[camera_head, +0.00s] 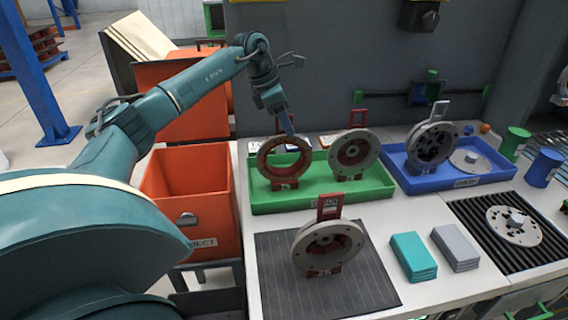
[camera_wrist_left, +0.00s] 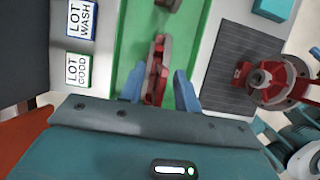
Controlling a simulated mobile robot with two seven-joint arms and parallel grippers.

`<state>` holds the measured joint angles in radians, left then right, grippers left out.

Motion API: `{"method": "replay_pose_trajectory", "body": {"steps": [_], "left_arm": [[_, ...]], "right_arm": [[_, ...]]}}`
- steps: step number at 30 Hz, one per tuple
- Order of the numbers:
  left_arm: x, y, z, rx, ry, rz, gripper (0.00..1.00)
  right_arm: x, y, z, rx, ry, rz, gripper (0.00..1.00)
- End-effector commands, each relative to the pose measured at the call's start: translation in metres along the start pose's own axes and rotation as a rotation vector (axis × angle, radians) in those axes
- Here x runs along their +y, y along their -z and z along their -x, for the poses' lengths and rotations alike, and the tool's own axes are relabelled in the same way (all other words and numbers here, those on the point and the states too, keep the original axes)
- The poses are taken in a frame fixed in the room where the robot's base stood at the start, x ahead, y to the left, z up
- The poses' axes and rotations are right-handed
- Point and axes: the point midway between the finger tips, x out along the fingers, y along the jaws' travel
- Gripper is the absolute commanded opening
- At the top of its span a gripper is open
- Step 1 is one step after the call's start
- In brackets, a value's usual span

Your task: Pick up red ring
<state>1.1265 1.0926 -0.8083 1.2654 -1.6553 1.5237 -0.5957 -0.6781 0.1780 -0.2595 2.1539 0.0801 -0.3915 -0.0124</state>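The red ring (camera_head: 284,163), a rusty red ring on a red stand, stands upright at the left end of the green tray (camera_head: 322,200). In the left wrist view the red ring (camera_wrist_left: 154,68) shows edge-on. My left gripper (camera_head: 288,124) points down at the ring's top. In the left wrist view its two blue fingers (camera_wrist_left: 159,88) are apart, one on each side of the ring, with gaps visible. The gripper is open. Whether a finger touches the ring is hidden in the head view.
A grey ring (camera_head: 354,154) stands in the same tray to the right. Another ring (camera_head: 328,247) stands on the dark mat (camera_head: 279,287) in front. A blue tray (camera_head: 454,184) lies further right. An orange reject bin (camera_head: 187,203) is at left.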

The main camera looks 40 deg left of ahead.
Motion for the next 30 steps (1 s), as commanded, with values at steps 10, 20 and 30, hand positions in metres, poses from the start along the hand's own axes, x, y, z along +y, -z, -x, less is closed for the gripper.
{"method": "replay_pose_trajectory", "body": {"steps": [10,20,30], "left_arm": [[0.0000,0.0000,-0.0091,-0.001,-0.001,0.000,0.32],[-0.0001,0.0000,-0.0086,-0.001,-0.001,0.000,0.05],[0.0000,0.0000,-0.0085,-0.001,-0.001,0.000,0.00]], "right_arm": [[0.0003,-0.0056,-0.0012,-0.012,-0.001,0.001,0.00],[-0.0003,-0.0043,-0.0011,-0.009,0.000,0.001,0.00],[-0.0010,-0.0003,-0.0006,-0.001,0.002,0.001,0.00]]}}
